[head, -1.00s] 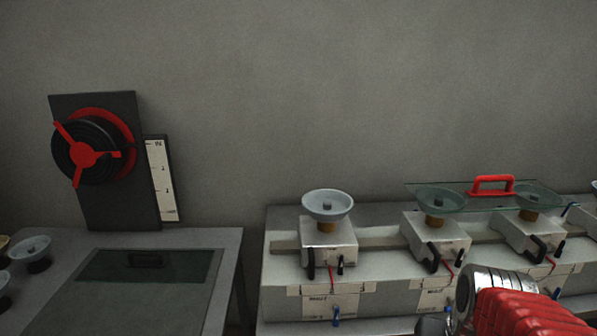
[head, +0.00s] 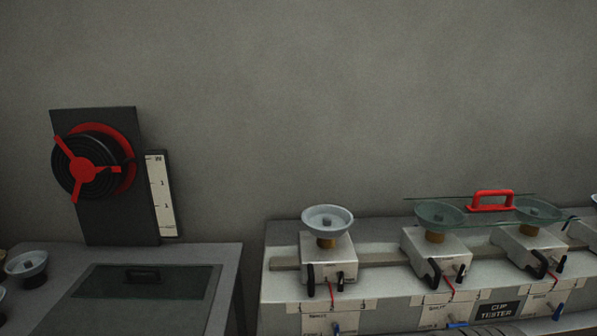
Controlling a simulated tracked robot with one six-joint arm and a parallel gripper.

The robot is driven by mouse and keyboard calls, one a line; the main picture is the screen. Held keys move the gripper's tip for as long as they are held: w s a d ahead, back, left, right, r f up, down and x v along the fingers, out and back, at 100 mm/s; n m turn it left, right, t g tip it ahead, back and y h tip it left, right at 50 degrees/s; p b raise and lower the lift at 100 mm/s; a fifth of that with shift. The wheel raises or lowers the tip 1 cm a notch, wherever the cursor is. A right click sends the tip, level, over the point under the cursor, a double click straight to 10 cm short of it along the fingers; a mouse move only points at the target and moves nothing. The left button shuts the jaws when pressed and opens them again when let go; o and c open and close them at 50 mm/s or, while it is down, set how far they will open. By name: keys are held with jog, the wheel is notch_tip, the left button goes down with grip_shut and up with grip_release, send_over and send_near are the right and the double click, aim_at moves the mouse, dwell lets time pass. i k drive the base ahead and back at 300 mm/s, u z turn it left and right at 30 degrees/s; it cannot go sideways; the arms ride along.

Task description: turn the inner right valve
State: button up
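I cannot tell which of these is the inner right valve. A dark "CUP TESTER" label (head: 498,310) is on the bench front. My gripper is not in view.
A glass sheet with a red handle (head: 491,201) lies over the middle and right cups. At the left, a red-spoked reel (head: 83,170) is on a dark upright board above a grey table (head: 230,265). A gap separates table and bench. A grey wall (head: 300,110) stands behind.

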aim_at(558, 311)
jog(key=z, duration=0.55)
jog(key=k, duration=1.35)
jog(key=z, duration=0.9)
jog(key=i, duration=2.3)
jog(key=u, duration=0.7)
jog(key=k, duration=0.55)
jog(key=u, duration=0.25)
